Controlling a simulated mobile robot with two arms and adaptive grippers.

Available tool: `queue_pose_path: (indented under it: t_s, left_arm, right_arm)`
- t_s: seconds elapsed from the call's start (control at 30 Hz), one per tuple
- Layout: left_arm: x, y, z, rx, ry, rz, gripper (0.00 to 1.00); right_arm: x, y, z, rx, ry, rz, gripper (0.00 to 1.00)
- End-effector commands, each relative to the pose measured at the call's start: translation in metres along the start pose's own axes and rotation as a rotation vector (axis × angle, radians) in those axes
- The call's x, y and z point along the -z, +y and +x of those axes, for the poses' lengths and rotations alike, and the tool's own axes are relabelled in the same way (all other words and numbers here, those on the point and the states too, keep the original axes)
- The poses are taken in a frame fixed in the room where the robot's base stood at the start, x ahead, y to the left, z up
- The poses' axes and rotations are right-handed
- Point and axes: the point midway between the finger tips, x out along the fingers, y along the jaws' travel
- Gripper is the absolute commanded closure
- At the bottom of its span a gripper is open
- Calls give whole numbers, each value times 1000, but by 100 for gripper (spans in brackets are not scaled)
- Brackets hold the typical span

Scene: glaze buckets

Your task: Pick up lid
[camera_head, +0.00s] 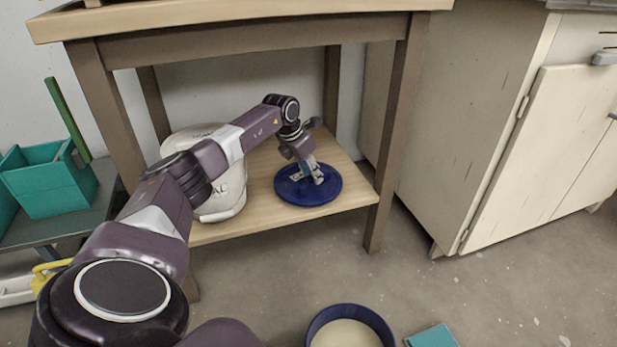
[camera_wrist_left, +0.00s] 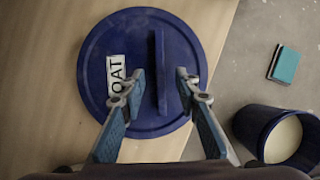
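A round dark blue lid (camera_head: 328,188) lies on the lower wooden shelf of the table in the head view. It also shows in the left wrist view (camera_wrist_left: 105,52), with a raised bar handle (camera_wrist_left: 159,70) and a white label, partly covered, reading "OAT". My left gripper (camera_head: 308,177) is over the lid, pointing down. In the left wrist view my left gripper (camera_wrist_left: 160,85) is open, one finger on each side of the handle, with gaps visible between. Whether the fingertips touch the lid cannot be told. My right gripper is not in view.
A white container (camera_head: 222,190) stands left of the lid on the shelf (camera_head: 262,217). The tabletop (camera_head: 230,12) is above, on legs. A blue bucket with pale contents (camera_head: 350,332) and a teal block (camera_head: 432,338) are in front. A cabinet (camera_head: 500,140) stands right.

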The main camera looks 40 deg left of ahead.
Motion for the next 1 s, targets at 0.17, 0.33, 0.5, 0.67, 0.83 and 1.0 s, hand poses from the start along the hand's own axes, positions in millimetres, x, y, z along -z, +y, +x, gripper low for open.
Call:
queue_pose_path:
  t_s: [0.17,0.33,0.5,0.67,0.83,1.0]
  left_arm:
    - [2,-1,24,2,-1,-3,70]
    - [1,-1,27,1,-1,-1,70]
    - [1,-1,27,1,-1,-1,70]
    - [1,-1,27,1,0,-1,70]
    - [2,-1,28,1,0,-1,70]
    - [2,-1,29,1,0,-1,87]
  right_arm:
    - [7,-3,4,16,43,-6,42]
    - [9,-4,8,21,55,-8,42]
    - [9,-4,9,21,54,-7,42]
    - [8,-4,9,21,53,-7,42]
    - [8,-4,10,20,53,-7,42]
    - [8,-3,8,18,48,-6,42]
